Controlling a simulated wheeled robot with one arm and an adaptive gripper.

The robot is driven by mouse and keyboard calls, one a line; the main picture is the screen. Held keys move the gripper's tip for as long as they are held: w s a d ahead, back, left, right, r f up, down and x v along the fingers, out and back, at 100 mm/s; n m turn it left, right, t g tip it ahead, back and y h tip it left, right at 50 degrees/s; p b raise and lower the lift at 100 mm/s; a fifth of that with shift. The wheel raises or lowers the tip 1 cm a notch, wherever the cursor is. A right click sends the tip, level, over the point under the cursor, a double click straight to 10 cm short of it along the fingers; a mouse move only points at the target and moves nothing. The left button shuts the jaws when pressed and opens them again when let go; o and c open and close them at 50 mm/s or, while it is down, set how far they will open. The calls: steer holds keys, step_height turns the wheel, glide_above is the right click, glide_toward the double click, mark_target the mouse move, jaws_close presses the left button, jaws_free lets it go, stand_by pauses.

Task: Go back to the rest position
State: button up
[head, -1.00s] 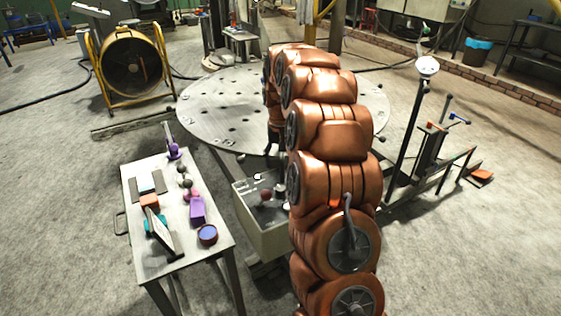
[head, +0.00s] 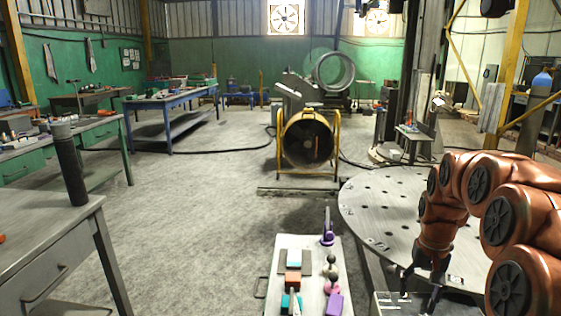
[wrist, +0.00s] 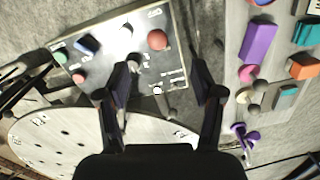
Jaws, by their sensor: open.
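My copper-coloured arm shows at the right of the head view, bent downward to my gripper (head: 420,284). In the wrist view my gripper (wrist: 162,92) has its two dark fingers spread apart, with nothing between them. Whether the fingers are near the bin's contents in height, I cannot tell.
A narrow table (head: 308,242) with several small coloured things stands left of the bin. A large perforated round plate (head: 385,205) lies behind the gripper. A yellow-framed fan (head: 308,140) stands farther back. A grey desk (head: 60,235) is at the left. Open floor lies between.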

steer(key=s+a+r+n+p, duration=0.1)
steer(key=s+a+r+p, duration=0.1)
steer(key=s+a+r, duration=0.45)
steer(key=s+a+r+n+p, duration=0.15)
steer(key=s+a, duration=0.25)
steer(key=s, duration=0.5)
steer(key=s+a+p, duration=0.2)
steer(key=s, duration=0.6)
steer(key=s+a+n+g+p, duration=0.1)
steer(key=s+a+p, duration=0.1)
steer(key=s, duration=0.6)
steer(key=shift+r+g+p, duration=0.25)
steer(key=shift+g+p, duration=0.05)
steer(key=shift+p, duration=0.1)
